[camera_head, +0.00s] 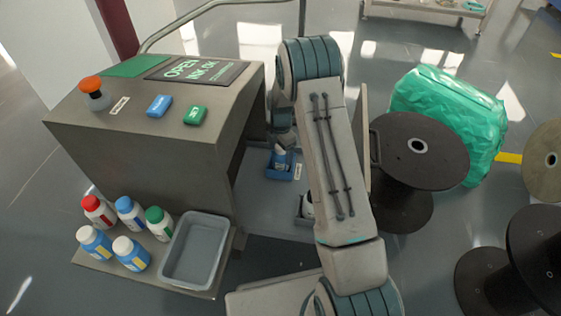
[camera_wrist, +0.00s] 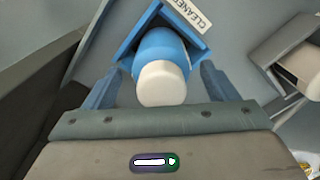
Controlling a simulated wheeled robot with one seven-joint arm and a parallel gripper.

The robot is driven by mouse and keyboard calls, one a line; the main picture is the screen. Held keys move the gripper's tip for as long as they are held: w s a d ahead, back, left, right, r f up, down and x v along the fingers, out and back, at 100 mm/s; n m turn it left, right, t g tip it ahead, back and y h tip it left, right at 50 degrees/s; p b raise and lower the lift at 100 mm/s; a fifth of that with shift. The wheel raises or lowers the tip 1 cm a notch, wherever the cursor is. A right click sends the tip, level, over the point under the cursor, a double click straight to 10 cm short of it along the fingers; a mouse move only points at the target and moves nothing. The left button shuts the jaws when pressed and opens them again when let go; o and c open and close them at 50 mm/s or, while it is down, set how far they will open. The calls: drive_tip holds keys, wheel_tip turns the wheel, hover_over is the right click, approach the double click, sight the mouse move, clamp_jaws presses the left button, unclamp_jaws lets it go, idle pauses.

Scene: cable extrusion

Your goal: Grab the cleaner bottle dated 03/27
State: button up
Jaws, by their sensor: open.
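A blue bottle with a white cap (camera_wrist: 160,60) sits in a blue bin (camera_wrist: 197,40) labelled "CLEANER" in the wrist view. In the head view the bottle (camera_head: 280,151) and bin (camera_head: 279,172) are left of my arm. My gripper (camera_wrist: 158,88) is open, with one finger on each side of the bottle; I cannot tell whether they touch it. In the head view my arm hides the fingers. No date is readable on this bottle. Two more blue bottles with white caps (camera_head: 94,242) (camera_head: 131,253) stand on the ledge at lower left; their dates are unreadable.
Bottles with red (camera_head: 98,211), blue (camera_head: 130,213) and green caps (camera_head: 159,223) stand beside an empty grey tray (camera_head: 228,233). A control console (camera_head: 130,140) rises behind them. A grey holder (camera_wrist: 285,50) is right of the bin. Cable spools (camera_head: 400,150) stand right of my arm.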

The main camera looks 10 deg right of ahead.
drive_tip(key=shift+f, duration=0.95)
drive_tip(key=shift+r, duration=0.1)
drive_tip(key=c, duration=1.2)
